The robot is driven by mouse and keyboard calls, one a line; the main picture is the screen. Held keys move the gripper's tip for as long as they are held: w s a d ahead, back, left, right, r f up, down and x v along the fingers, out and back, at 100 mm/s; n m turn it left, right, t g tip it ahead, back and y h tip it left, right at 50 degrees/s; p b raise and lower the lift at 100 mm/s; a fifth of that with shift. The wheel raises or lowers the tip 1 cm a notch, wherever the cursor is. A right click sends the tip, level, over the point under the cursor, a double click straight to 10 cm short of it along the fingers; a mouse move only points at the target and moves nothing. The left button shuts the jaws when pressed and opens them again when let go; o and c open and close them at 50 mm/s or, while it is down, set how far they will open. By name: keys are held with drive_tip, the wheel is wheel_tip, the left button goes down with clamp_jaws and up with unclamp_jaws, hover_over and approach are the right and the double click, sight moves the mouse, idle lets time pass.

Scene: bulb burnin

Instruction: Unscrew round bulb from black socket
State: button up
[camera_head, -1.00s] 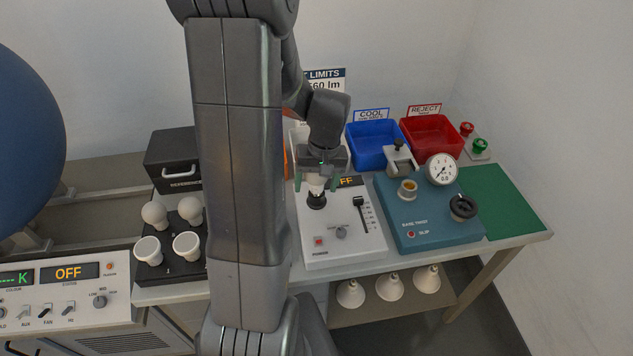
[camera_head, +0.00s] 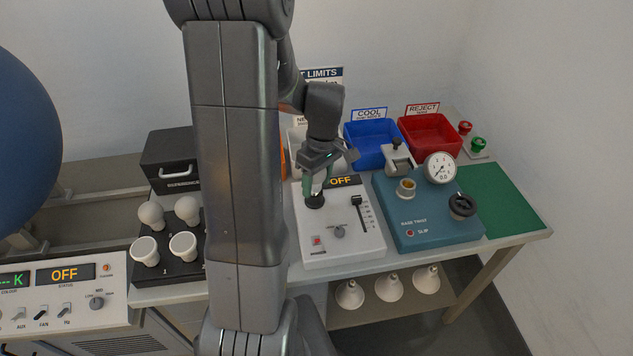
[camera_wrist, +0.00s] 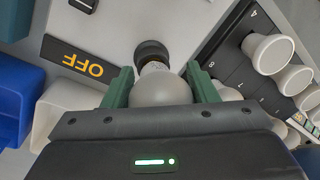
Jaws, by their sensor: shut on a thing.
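The round bulb (camera_wrist: 160,88) is pale and sits between the two green fingers of my gripper (camera_wrist: 160,88) in the wrist view. Its base points at the black socket (camera_wrist: 151,50), and a metal part of the base shows just outside the socket. In the head view my gripper (camera_head: 317,182) is above the black socket (camera_head: 314,201) on the white tester box (camera_head: 362,240). There the fingers mostly hide the bulb. The gripper is shut on the bulb. How far the base is threaded in cannot be seen.
A black rack with round and flat bulbs (camera_head: 151,214) stands left of the tester, partly behind my arm. A blue bin (camera_head: 371,158), a red bin (camera_head: 430,150) and a teal torque device (camera_head: 430,225) stand to the right. A green mat (camera_head: 505,205) is clear.

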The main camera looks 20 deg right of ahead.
drive_tip(key=n, duration=0.3)
drive_tip(key=shift+w+d+n, duration=0.1)
drive_tip(key=shift+w+n, duration=0.2)
drive_tip(key=shift+n, duration=0.1)
drive_tip(key=n, duration=0.3)
drive_tip(key=shift+w+d+r+n+h, duration=0.1)
drive_tip(key=shift+n+h, duration=0.3)
drive_tip(key=n, duration=0.3)
drive_tip(key=shift+w+n+g, duration=0.1)
drive_tip(key=shift+n+g, duration=0.2)
drive_tip(key=shift+n, duration=0.1)
drive_tip(key=n, duration=0.3)
drive_tip(key=shift+w+d+h, duration=0.1)
drive_tip(key=shift+d+h, duration=0.1)
drive_tip(key=shift+h, duration=0.2)
drive_tip(key=o, duration=0.9)
drive_tip(key=shift+c, duration=0.2)
